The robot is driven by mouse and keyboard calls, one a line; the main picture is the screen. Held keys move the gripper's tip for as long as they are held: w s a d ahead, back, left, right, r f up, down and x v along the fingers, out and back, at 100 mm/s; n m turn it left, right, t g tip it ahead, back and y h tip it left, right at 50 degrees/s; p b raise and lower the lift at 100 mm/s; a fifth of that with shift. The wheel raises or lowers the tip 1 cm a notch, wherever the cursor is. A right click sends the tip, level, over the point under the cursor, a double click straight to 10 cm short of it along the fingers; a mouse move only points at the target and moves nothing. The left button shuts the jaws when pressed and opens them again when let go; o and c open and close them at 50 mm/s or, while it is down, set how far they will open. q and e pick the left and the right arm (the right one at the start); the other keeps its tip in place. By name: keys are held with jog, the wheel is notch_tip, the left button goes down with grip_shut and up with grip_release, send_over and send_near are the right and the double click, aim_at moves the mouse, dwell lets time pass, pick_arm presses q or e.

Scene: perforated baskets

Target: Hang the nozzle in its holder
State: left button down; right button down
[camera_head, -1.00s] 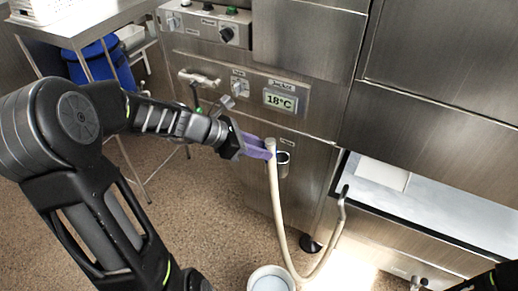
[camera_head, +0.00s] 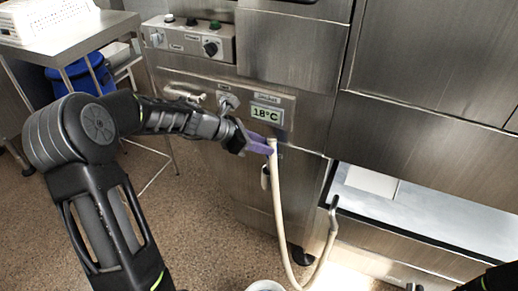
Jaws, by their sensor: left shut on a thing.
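My left gripper (camera_head: 258,145) is shut on the nozzle (camera_head: 272,146), the top end of a cream hose (camera_head: 281,215). The purple fingers hold it upright in front of the steel front panel. The hose hangs down and curves right, up to a metal pipe (camera_head: 333,216). The holder (camera_head: 265,176), a small fitting on the panel, shows just left of the hose, below the fingers. It is partly hidden, and the nozzle appears apart from it. My right gripper is out of view; only a dark part of that arm shows at the lower right.
A temperature display (camera_head: 267,114) and a valve handle (camera_head: 228,102) are on the panel above the gripper. A white bucket (camera_head: 266,287) stands on the floor below the hose. A steel table (camera_head: 85,37) is at the upper left. An open bay (camera_head: 420,210) is at right.

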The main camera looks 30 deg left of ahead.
pick_arm(q)
jog(key=shift+s+f+b, duration=0.1)
jog(key=shift+f+b, duration=1.35)
jog(key=shift+f, duration=1.4)
jog(key=c, duration=1.1)
grip_release()
jog(key=shift+o, duration=0.2)
jog(key=p+v, duration=0.1)
jog(key=v, duration=0.6)
jog(key=shift+s+r, duration=0.25)
jog(key=shift+a, duration=0.2)
